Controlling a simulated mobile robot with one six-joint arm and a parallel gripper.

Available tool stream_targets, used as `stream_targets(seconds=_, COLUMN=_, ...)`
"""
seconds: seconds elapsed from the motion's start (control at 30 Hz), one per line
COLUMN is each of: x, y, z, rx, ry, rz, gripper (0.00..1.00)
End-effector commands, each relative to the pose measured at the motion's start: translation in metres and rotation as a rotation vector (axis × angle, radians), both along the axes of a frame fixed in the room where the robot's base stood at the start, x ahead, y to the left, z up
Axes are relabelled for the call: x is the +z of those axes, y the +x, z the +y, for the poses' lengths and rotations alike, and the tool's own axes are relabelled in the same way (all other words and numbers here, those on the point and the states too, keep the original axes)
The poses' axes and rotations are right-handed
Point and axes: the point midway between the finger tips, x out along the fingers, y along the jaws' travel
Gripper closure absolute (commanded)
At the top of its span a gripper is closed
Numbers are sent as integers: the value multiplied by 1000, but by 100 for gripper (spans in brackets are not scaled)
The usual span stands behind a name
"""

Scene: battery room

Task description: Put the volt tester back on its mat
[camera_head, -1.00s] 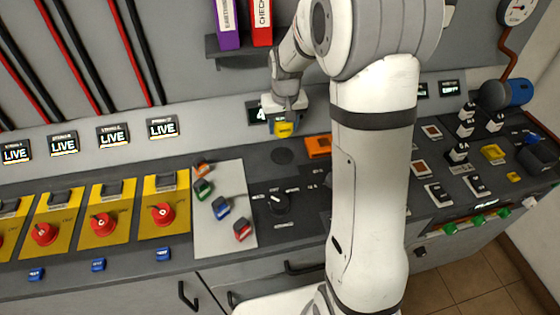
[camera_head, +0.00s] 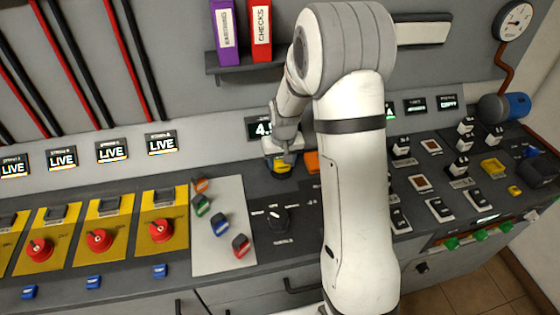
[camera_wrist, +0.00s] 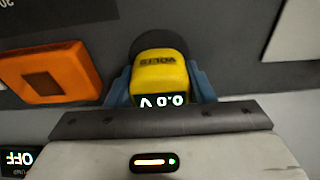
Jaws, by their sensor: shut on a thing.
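The volt tester (camera_head: 282,167) is a small yellow block; in the wrist view its yellow body (camera_wrist: 160,72) shows the word VOLTS and a lit 0.0V readout. My gripper (camera_wrist: 160,88) is shut on it, with a blue finger on each side; it also shows in the head view (camera_head: 281,158), pointing down at the counter. The round dark mat (camera_wrist: 158,40) shows as a rim beyond the tester in the wrist view. The tester covers most of it. In the head view the mat is hidden. I cannot tell whether the tester touches the mat.
An orange square device (camera_wrist: 52,73) lies close beside the tester; it is partly hidden by my arm in the head view (camera_head: 311,162). A light panel (camera_head: 210,255) with several coloured blocks and a dial (camera_head: 276,219) are nearby. A shelf with binders (camera_head: 261,30) hangs above.

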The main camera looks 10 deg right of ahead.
Motion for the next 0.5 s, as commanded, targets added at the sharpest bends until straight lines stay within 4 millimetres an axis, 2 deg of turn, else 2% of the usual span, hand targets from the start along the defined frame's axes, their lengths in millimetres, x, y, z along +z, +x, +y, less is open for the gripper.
stream_targets(seconds=0.2, x=-4, y=0, z=0, rx=1, ry=0, rz=0, gripper=70)
stream_targets(seconds=0.23, x=-3, y=0, z=0, rx=1, ry=0, rz=0, gripper=50)
stream_targets(seconds=0.5, x=-2, y=0, z=1, rx=1, ry=0, rz=0, gripper=30)
